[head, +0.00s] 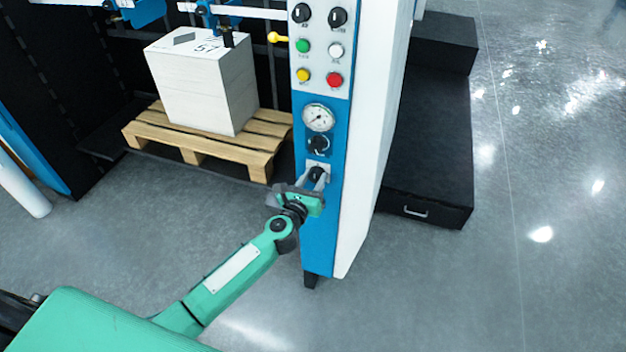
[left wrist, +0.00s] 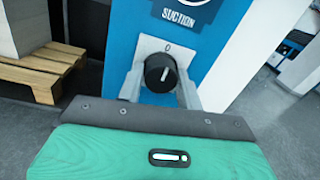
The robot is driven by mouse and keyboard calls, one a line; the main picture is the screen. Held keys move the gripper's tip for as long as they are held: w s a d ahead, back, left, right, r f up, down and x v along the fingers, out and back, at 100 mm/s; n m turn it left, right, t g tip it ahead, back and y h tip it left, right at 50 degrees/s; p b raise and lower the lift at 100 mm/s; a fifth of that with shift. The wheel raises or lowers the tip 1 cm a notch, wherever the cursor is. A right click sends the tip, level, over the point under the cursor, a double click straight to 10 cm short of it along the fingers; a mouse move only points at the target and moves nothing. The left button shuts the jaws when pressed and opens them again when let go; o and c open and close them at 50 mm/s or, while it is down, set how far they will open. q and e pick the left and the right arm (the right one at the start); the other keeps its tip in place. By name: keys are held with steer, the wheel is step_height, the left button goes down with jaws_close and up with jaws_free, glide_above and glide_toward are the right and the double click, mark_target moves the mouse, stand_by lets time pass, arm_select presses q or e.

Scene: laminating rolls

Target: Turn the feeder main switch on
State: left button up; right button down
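The main switch is a black rotary knob (left wrist: 161,73) on a pale square plate (left wrist: 154,48), low on the blue panel (left wrist: 118,30). A "0" shows on the plate above the knob. My left gripper (head: 318,178) is at the knob in the head view. In the left wrist view its two grey fingers (left wrist: 160,88) stand on either side of the knob. I cannot tell whether they touch it. My right gripper is in neither view.
A paper stack (head: 195,90) stands on a wooden pallet (head: 222,150) to the left. A black step (head: 425,150) is at the right. Grey floor lies open in front.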

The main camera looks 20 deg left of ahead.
arm_select(q)
steer(key=shift+c, duration=1.2)
